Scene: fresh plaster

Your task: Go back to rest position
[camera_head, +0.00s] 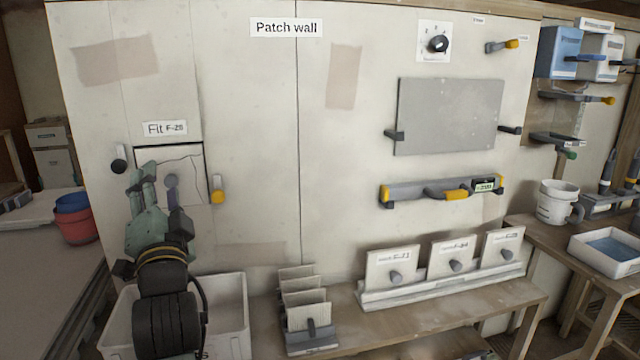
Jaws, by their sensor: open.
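My gripper (160,185) is at the end of my dark and green arm on the left, in front of the patch wall (250,130). It is open. Its fingers are around or just in front of a grey knob (172,190) on a pale cracked panel (190,165) under the "Fit F-28" label (165,128). I cannot tell whether the fingers touch the knob. My arm hides the panel's lower left. A dark-ended latch (119,160) is left of the panel and a yellow-ended latch (217,190) is right of it.
A white bin (232,305) stands below, partly behind my arm. A rack of thin plates (305,312) and a tray with several knobbed panels (440,284) stand on the wooden bench (440,318). A grey board (448,115) and a level tool (440,190) are on the wall.

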